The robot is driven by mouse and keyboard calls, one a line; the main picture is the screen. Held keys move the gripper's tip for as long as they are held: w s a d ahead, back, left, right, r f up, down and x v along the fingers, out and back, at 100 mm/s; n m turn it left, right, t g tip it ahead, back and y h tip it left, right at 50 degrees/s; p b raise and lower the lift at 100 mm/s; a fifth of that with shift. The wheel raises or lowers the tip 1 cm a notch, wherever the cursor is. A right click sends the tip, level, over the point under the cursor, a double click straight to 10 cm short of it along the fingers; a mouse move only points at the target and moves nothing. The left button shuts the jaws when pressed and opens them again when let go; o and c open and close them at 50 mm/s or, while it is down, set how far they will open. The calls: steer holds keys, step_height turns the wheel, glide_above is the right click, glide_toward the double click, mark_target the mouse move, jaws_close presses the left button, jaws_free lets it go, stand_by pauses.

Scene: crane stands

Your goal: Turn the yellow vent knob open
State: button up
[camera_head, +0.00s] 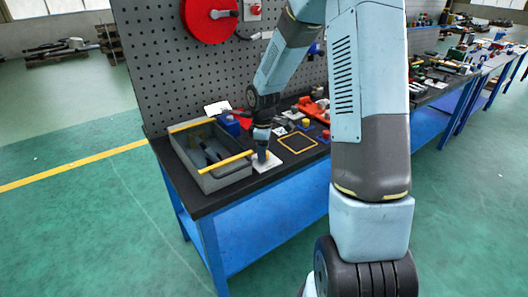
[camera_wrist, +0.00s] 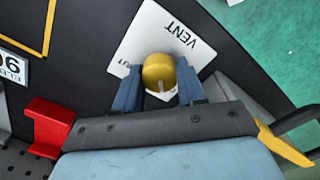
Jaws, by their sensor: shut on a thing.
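The yellow vent knob (camera_wrist: 159,72) stands on a white plate (camera_wrist: 140,35) marked "VENT". In the wrist view my gripper (camera_wrist: 158,88) has one finger on each side of the knob and is shut on it. A small pale line shows on the knob's near side, and part of the plate's other lettering is hidden. In the head view the plate (camera_head: 267,163) lies on the dark bench top beside the grey toolbox. There my gripper (camera_head: 262,157) points down over it, and the knob is mostly hidden by the fingers.
A grey toolbox (camera_head: 225,176) with yellow bars stands just left of the plate. A yellow square outline (camera_head: 297,142) marks bare bench to the right. A red block (camera_wrist: 48,126) lies near the gripper in the wrist view. A pegboard (camera_head: 165,75) rises behind.

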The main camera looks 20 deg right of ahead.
steer(key=o, duration=1.1)
steer(key=shift+w+d, duration=0.1)
steer(key=shift+c, duration=0.2)
step_height(320, 180, up, 14)
steer(key=shift+f, duration=0.15)
steer(key=s+r+m+t+h, duration=0.1)
steer(key=s+r+m+t, duration=0.35)
steer(key=s+r, duration=0.8)
steer(key=s+r+m+t+y, duration=0.1)
steer(key=s+m, duration=0.7)
steer(key=s, duration=0.8)
steer(key=shift+d+r, duration=0.3)
